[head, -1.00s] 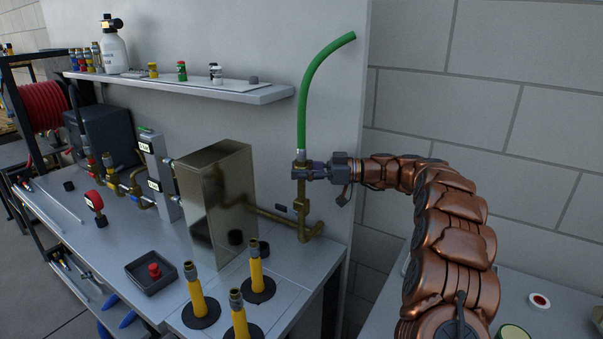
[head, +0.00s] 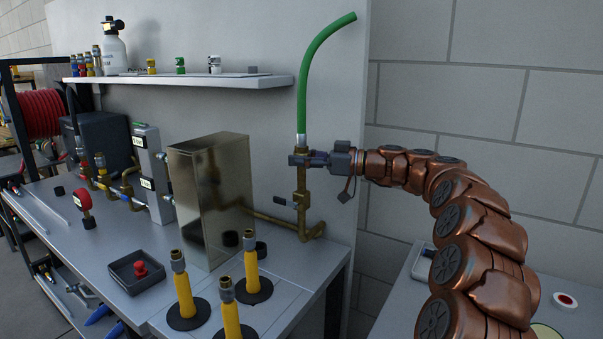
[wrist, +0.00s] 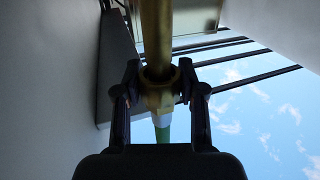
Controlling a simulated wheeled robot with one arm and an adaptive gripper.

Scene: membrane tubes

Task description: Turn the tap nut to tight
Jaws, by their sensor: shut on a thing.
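The tap nut (wrist: 159,92) is a brass collar on the upright brass pipe, just below the silver end of the green hose (head: 307,75). In the wrist view the nut sits between the two dark fingers of my gripper (wrist: 160,86), which are shut on it from both sides. In the head view my gripper (head: 303,159) reaches in from the right, level with the nut, and hides much of it. The brass pipe (head: 302,205) runs down from the nut to an elbow near the bench. A small dark lever (head: 284,201) sticks out left of the pipe.
A metal box (head: 208,190) stands left of the pipe. Yellow tubes (head: 251,272) on dark round bases and a black tray (head: 118,280) with a red knob stand at the bench front. A shelf (head: 190,82) with small fittings is on the wall.

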